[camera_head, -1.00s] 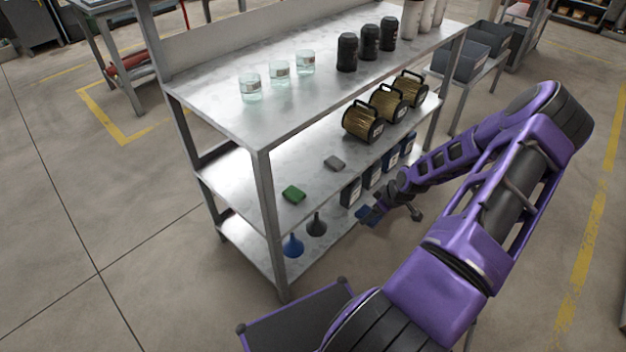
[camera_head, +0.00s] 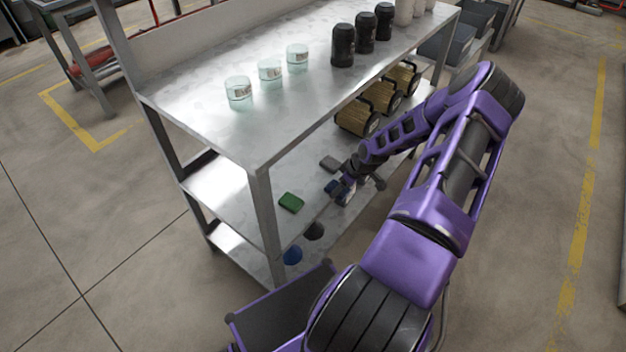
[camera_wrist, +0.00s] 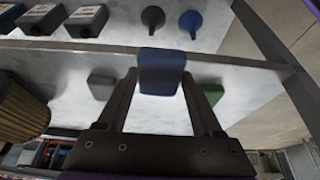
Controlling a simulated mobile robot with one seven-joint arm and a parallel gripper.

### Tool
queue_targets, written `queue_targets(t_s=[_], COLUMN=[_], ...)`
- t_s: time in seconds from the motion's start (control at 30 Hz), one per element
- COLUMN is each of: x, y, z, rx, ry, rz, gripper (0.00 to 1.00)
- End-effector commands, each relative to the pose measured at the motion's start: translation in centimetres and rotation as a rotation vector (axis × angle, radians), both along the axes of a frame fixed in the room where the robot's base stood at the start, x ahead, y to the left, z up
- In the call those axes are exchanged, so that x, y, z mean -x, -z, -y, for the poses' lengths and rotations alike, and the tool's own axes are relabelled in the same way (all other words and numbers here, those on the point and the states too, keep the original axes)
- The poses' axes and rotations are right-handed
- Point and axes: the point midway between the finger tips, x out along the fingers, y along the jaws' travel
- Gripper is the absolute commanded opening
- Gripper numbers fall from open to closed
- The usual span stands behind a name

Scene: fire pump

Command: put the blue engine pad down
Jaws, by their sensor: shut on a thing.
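My gripper (camera_head: 345,184) is shut on the blue engine pad (camera_head: 333,187) at the front edge of the middle shelf (camera_head: 228,188). In the wrist view the blue pad (camera_wrist: 162,72) sits between the two fingertips, with the pale shelf surface (camera_wrist: 160,115) behind it. I cannot tell whether the pad touches the shelf. A green pad (camera_head: 291,203) lies on the shelf to the left, and a grey pad (camera_head: 330,163) lies farther back. In the wrist view the green pad (camera_wrist: 227,105) is partly hidden by a finger, and the grey pad (camera_wrist: 101,86) is on the other side.
The top shelf (camera_head: 215,120) above holds glass jars (camera_head: 238,92) and black bottles (camera_head: 343,45). A blue funnel (camera_head: 292,255) and a dark funnel (camera_head: 313,231) are on the bottom shelf.

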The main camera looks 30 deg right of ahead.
Motion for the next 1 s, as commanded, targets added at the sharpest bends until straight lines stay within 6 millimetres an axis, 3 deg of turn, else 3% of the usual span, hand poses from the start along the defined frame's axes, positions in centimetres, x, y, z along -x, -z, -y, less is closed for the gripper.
queue_targets(t_s=[0.1,0.33,0.63,0.83,1.0], x=[-3.3,-7.9,-10.1,-10.0,-10.1], y=[0.1,0.0,0.1,3.3,3.4], z=[-1.2,-2.7,-3.6,-3.6,-3.5], rx=[0.001,0.001,0.0,-0.002,0.0], ry=[-0.005,-0.001,-0.001,0.002,0.001], rz=[0.003,0.002,0.001,-0.001,0.001], gripper=[0.07,0.07,0.07,0.07,0.07])
